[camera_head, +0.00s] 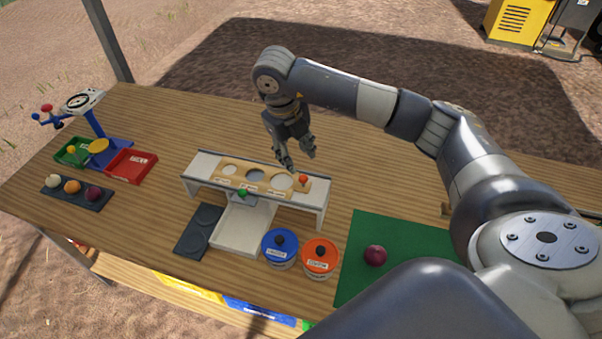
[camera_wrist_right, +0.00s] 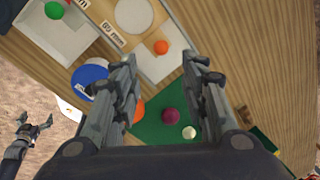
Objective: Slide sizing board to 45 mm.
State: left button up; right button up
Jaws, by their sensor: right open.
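The tan sizing board (camera_head: 237,178) lies on a white stand (camera_head: 207,162); it has several round holes and an orange knob (camera_head: 303,179) at its right end. A green knob (camera_head: 242,192) is at the stand's front. In the right wrist view the board (camera_wrist_right: 107,29) shows a "65 mm" label, and the orange knob (camera_wrist_right: 161,47) appears between my fingertips. My right gripper (camera_head: 298,164) is open and empty, above and behind the board's right end. My left gripper (camera_wrist_right: 35,122) shows open at the left of the right wrist view, away from the board.
Blue-lidded (camera_head: 280,241) and orange-lidded (camera_head: 320,249) pots stand in front of the stand. A red onion (camera_head: 375,255) lies on a green mat (camera_head: 365,225). Green (camera_head: 72,151) and red (camera_head: 131,164) trays and a dark onion rack (camera_head: 62,191) are at left. Table behind the stand is clear.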

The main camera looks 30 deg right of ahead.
aim_at(303, 176)
jog(key=f, duration=0.2)
jog(key=d+f+p, duration=0.1)
jog(key=f, duration=0.1)
jog(key=f+p, duration=0.1)
jog(key=f, duration=0.1)
jog(key=shift+w+d+f, duration=0.2)
jog(key=shift+d, duration=0.1)
notch_tip(303, 176, down, 2)
jog(key=shift+d+f+p, duration=0.1)
jog(key=shift+d+p, duration=0.05)
jog(key=shift+p, duration=0.15)
jog(key=shift+w+f, duration=0.1)
jog(key=shift+f, duration=0.35)
pick_arm(q)
jog(key=w+r, duration=0.1)
jog(key=w+d+r, duration=0.1)
jog(key=r, duration=0.1)
